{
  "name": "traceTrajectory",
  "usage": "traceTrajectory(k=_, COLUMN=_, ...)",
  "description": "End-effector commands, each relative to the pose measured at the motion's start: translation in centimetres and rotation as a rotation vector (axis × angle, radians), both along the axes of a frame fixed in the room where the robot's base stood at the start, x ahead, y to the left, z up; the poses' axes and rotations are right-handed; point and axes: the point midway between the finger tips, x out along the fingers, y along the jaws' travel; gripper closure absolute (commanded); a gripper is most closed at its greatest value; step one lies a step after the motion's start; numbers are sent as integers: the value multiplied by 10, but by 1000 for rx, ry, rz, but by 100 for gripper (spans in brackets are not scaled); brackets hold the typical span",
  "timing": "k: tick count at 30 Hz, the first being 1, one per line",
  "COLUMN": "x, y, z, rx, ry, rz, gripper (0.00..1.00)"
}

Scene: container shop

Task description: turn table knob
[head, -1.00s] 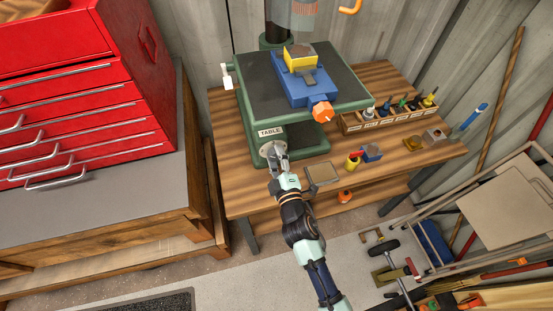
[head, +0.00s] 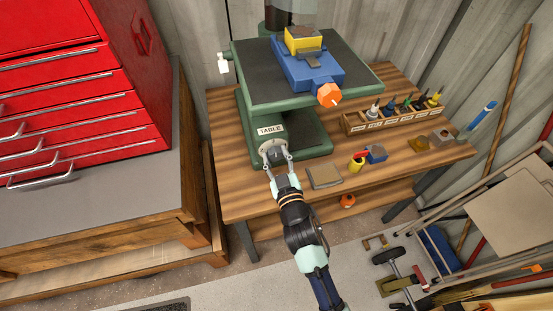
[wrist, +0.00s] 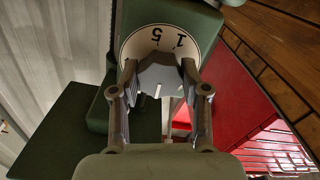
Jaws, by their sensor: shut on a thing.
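The table knob (wrist: 160,74) is a grey block-shaped handle in front of a white dial (wrist: 150,40) with black numbers; a 1 and a 5 show in the wrist view. In the head view the dial (head: 270,146) sits on the front of the green drill press base, below the TABLE label (head: 270,130). My gripper (head: 278,163) is at the knob, with one finger on each side of it. In the wrist view my gripper (wrist: 160,82) is shut on the knob. My fingers hide part of the knob and dial.
The green press table (head: 260,80) overhangs above the dial and carries a blue vise (head: 305,72) with an orange knob (head: 328,95). A flat tan block (head: 324,177), a yellow and blue item (head: 375,154) and a bottle rack (head: 385,118) stand on the wooden bench to the right.

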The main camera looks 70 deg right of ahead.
Motion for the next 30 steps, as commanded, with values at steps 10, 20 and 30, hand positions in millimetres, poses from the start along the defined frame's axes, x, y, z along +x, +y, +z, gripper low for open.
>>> traceTrajectory(k=10, x=0, y=0, z=1, rx=50, ry=-70, rz=1, gripper=89)
traceTrajectory(k=20, x=0, y=0, z=1, rx=53, ry=-74, rz=1, gripper=89)
traceTrajectory(k=30, x=0, y=0, z=0, rx=52, ry=-72, rz=0, gripper=30)
